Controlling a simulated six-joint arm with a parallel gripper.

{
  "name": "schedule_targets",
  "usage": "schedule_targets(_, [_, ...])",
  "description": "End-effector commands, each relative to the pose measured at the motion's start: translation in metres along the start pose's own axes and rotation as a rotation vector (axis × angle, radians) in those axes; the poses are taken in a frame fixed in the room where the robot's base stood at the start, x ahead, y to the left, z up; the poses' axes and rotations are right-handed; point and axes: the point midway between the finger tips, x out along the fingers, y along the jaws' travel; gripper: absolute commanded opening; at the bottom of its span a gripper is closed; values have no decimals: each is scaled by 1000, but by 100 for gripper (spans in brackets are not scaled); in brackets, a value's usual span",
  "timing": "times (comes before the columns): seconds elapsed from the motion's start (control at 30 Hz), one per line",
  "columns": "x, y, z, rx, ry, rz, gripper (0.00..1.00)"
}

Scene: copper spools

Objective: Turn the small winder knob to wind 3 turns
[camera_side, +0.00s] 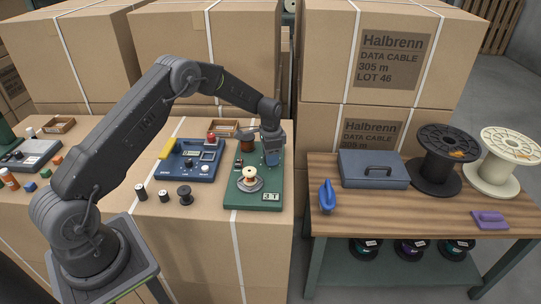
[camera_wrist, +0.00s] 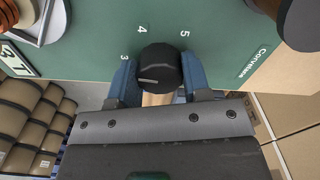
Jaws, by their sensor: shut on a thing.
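The small winder is a green board (camera_side: 236,196) with a white-flanged spool (camera_side: 250,182) wound with copper at its front and a "3 T" card (camera_side: 271,197). The black knob (camera_wrist: 160,66) shows in the wrist view, with a white pointer line toward the lower left and the marks 3, 4 and 5 around it. My gripper (camera_wrist: 160,78) has its two blue fingers on either side of the knob, shut on it. In the side view my gripper (camera_side: 271,155) is at the board's right edge and hides the knob.
A copper spool (camera_side: 246,142) stands at the board's back left. To the right, a wooden table (camera_side: 390,213) holds a blue case (camera_side: 373,169) and large reels.

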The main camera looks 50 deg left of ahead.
Motion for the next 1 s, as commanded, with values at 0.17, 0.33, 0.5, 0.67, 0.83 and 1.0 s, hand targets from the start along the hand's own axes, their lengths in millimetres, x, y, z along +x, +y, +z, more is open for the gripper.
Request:
schedule_targets(0.17, [0,0,0,-1,0,0,53])
schedule_targets(0.33, [0,0,0,-1,0,0,69])
schedule_targets(0.5, [0,0,0,-1,0,0,70])
schedule_targets(0.67, [-5,0,0,-1,1,-1,70])
schedule_targets(0.83, [-30,0,0,-1,3,-3,70])
schedule_targets(1.0, [-69,-1,-1,-1,3,-3,70])
